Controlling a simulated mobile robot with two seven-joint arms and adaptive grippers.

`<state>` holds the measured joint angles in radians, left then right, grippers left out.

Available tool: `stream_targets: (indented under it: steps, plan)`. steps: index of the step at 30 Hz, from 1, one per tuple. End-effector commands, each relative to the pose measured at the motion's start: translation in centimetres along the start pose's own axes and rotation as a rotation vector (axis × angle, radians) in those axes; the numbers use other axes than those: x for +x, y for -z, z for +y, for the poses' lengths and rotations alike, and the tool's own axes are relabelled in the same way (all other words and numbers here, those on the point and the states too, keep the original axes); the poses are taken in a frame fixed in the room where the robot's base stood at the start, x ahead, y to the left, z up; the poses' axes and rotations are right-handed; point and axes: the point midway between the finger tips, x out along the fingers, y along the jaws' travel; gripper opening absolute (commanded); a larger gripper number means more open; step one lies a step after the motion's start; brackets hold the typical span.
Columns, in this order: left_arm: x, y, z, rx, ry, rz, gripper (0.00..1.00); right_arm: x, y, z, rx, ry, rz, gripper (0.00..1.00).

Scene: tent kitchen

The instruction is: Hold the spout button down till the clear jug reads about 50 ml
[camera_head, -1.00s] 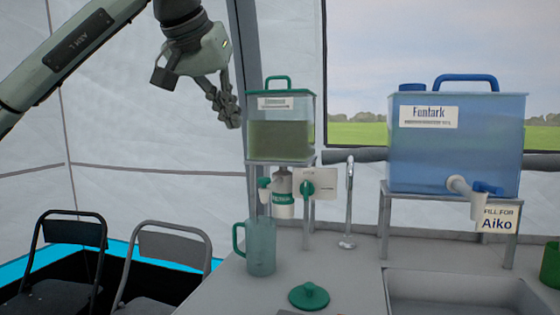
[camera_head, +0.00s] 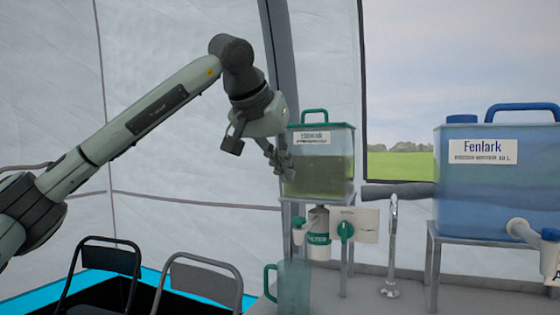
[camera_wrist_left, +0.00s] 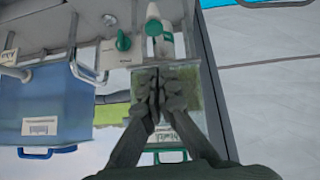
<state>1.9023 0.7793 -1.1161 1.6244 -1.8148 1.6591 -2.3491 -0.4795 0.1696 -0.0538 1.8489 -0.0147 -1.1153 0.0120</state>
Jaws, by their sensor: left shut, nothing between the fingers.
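The clear jug (camera_head: 294,287), tinted green with a green handle, stands upright on the counter below the spout; its lower part is cut off by the frame. I cannot read its level marks or see any water in it. The white spout with a green button (camera_head: 299,230) sits at the filter (camera_head: 318,240) under the green-lidded water tank (camera_head: 325,175). My left gripper (camera_head: 284,172) is shut and empty, at the tank's left side and above the spout. In the left wrist view my left gripper (camera_wrist_left: 157,78) overlaps the tank, with the filter (camera_wrist_left: 153,22) beyond its tips.
A green knob (camera_head: 345,231) on a white plate is right of the filter. A metal tap (camera_head: 392,245) stands beside it. A blue Fenlark tank (camera_head: 490,190) on a stand is at right; it also shows in the left wrist view (camera_wrist_left: 40,103). Folding chairs (camera_head: 203,278) are at lower left.

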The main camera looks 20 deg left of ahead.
Motion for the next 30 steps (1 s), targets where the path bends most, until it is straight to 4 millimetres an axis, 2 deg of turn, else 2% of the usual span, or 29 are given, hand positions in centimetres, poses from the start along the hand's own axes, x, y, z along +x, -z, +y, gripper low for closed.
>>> stream_targets:
  steps: [1,6,12,18,30]
  plan:
    - [1.2,-0.1,0.0,0.0,0.001,-0.005,0.0,0.0,0.2,0.1,0.001,0.0,0.004,0.4]
    - [4.8,-0.1,0.0,0.001,0.0,-0.004,0.0,0.5,0.4,0.1,0.003,0.0,0.005,0.4]
    - [7.0,-2.0,-0.1,0.001,0.001,-0.001,0.0,1.0,0.1,0.1,0.002,0.001,-0.001,0.4]
    - [7.7,-2.8,0.0,0.0,-0.001,0.0,0.0,0.8,0.0,0.0,0.002,0.002,-0.001,0.4]
    - [8.2,-3.2,0.0,0.0,0.0,-0.001,0.0,0.9,-0.1,-0.1,0.001,0.003,-0.003,0.4]
